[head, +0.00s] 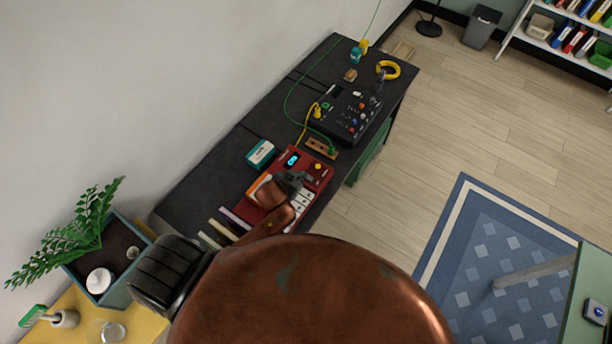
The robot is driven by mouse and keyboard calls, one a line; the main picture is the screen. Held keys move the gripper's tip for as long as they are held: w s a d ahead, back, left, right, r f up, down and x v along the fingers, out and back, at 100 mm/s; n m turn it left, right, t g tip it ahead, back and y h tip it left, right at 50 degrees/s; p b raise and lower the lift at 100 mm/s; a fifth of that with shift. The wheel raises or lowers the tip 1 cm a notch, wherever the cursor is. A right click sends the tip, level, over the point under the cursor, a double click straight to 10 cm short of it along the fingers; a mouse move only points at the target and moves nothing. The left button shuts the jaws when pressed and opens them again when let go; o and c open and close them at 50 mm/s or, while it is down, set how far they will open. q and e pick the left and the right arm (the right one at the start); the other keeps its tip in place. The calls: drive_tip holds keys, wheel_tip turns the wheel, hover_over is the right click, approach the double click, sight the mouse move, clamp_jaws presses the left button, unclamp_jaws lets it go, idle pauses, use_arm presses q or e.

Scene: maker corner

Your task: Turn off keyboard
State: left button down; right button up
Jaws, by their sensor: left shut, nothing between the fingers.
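The red keyboard (323,179) lies on the dark bench (222,168), with white keys at its right front and a small display glowing blue. A yellow round knob or button sits near its far right corner. My left gripper (291,181) is shut and empty, over the middle of the keyboard beside the keys. I cannot tell whether its tips touch the surface. My arm hides the keyboard's near left part. My right gripper is not in view.
A black mixer-like box (345,113) with knobs and cables stands farther along the bench. A teal-and-white box (261,153) lies left of the keyboard. A planter with a fern (75,235) stands at the left. Open wooden floor lies right of the bench.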

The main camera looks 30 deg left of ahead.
use_arm(q)
hover_over(309, 178)
drive_tip(key=f, duration=0.4)
drive_tip(key=s+f, duration=0.1)
drive_tip(key=f, duration=0.1)
drive_tip(key=shift+a+f, duration=0.25)
drive_tip(key=shift+f, duration=1.6)
drive_tip(key=shift+s+a, duration=0.1)
drive_tip(key=shift+a, duration=0.05)
